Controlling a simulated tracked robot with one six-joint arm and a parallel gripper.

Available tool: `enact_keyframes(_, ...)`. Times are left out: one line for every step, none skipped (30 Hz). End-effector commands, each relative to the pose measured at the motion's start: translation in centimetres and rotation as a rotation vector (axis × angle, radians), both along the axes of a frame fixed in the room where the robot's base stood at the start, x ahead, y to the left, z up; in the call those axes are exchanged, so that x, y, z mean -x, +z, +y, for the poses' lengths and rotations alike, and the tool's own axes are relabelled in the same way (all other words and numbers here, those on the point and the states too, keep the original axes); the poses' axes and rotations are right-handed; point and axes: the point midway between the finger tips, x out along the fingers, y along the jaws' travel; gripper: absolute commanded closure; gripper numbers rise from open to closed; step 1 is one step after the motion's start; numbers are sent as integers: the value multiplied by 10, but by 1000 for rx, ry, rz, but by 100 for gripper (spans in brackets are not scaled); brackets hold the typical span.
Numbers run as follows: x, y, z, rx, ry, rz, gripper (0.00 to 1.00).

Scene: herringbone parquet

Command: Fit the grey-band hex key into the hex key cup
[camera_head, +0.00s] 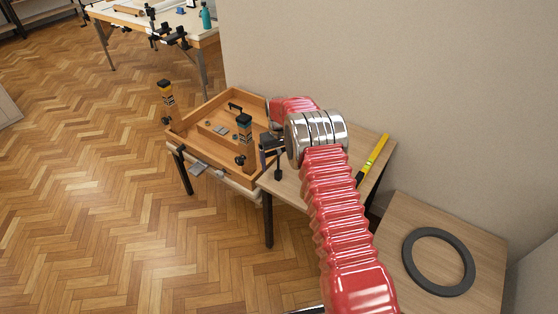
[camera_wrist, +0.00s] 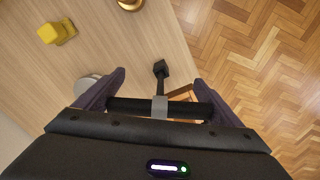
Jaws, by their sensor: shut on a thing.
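My gripper (camera_wrist: 158,92) is shut on the grey-band hex key (camera_wrist: 130,105). Its black crossbar spans between the two dark fingers, with the grey band at its middle. A thin dark stem runs forward from the band to a black blocky end. In the head view, the hex key's dark stem (camera_head: 278,162) hangs below my gripper (camera_head: 270,147), over the near tabletop, apparently clear of it. I cannot pick out the hex key cup for certain. A pale round thing (camera_wrist: 84,87) is partly hidden by the left finger in the wrist view.
On the wooden table (camera_head: 290,190) lies a yellow level (camera_head: 373,158). A yellow block (camera_wrist: 58,32) and a brass round thing (camera_wrist: 130,4) show in the wrist view. A wooden tray (camera_head: 190,146) with small items stands left. A black ring (camera_head: 412,272) lies on the right table.

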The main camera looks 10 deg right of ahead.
Motion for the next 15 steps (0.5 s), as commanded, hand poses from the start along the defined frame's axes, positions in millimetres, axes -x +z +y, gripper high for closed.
enact_keyframes(0, -1, 0, 0, 0, -1, 58)
enact_keyframes(0, -1, 0, 0, 0, 0, 58)
enact_keyframes(0, -2, 0, 0, 0, 0, 58)
enact_keyframes(0, -2, 0, 0, 0, 0, 58)
enact_keyframes(0, -3, 0, 0, 0, 0, 58)
enact_keyframes(0, -3, 0, 0, 0, -1, 58)
enact_keyframes(0, -4, 0, 0, 0, -1, 58)
enact_keyframes(0, -4, 0, 0, 0, -1, 58)
enact_keyframes(0, -5, 0, 0, 0, 0, 58)
enact_keyframes(0, -6, 0, 0, 0, -1, 58)
enact_keyframes(0, -6, 0, 0, 0, -1, 58)
enact_keyframes(0, -7, 0, 0, 0, 0, 58)
enact_keyframes(0, -7, 0, 0, 0, -1, 58)
enact_keyframes(0, -8, 0, 0, 0, 0, 58)
enact_keyframes(0, -9, 0, 0, 0, 0, 58)
